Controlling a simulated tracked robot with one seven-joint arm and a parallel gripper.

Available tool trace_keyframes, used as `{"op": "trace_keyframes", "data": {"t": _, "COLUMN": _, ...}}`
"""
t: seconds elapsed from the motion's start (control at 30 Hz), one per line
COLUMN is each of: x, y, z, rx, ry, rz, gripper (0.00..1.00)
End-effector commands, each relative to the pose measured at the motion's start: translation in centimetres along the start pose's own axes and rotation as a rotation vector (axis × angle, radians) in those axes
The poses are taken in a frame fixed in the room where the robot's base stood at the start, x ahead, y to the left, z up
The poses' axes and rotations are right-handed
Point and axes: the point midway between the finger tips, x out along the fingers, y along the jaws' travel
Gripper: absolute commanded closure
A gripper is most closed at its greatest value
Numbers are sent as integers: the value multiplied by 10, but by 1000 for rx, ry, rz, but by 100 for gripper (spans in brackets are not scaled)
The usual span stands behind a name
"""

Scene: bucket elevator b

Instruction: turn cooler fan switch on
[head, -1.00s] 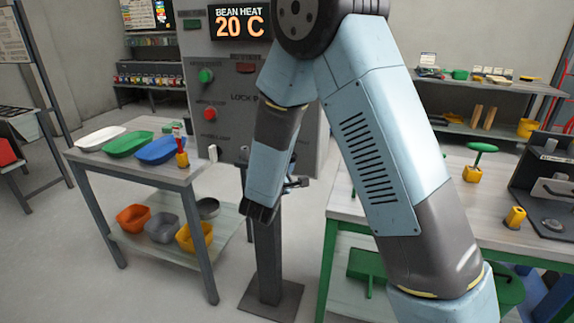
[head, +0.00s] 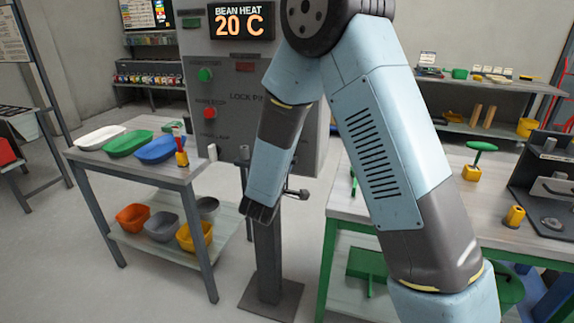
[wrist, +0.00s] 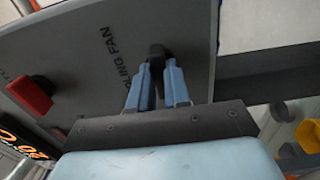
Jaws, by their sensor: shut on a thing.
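The cooling fan switch (wrist: 157,51) is a small black knob on the grey control panel in the wrist view, beside lettering that reads "LING FAN". My gripper (wrist: 157,68) has its two blue fingers on either side of this knob and is shut on it. The fingers partly hide the knob, and I cannot tell its turned position. In the head view, the control cabinet (head: 225,150) stands on a post behind my arm.
A red switch (wrist: 32,96) sits beside the knob on the panel. A table with trays (head: 158,149) stands left, a workbench (head: 455,212) right.

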Motion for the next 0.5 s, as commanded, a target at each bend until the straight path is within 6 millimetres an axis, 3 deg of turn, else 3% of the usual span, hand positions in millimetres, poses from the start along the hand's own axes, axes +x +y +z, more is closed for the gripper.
{"op": "trace_keyframes", "data": {"t": 0.3, "x": -1, "y": -6, "z": 4, "rx": -8, "ry": -6, "rz": -13, "gripper": 100}}
{"op": "trace_keyframes", "data": {"t": 0.33, "x": -1, "y": -6, "z": 4, "rx": -8, "ry": -6, "rz": -13, "gripper": 80}}
{"op": "trace_keyframes", "data": {"t": 0.5, "x": -1, "y": -4, "z": 3, "rx": -6, "ry": -5, "rz": -9, "gripper": 64}}
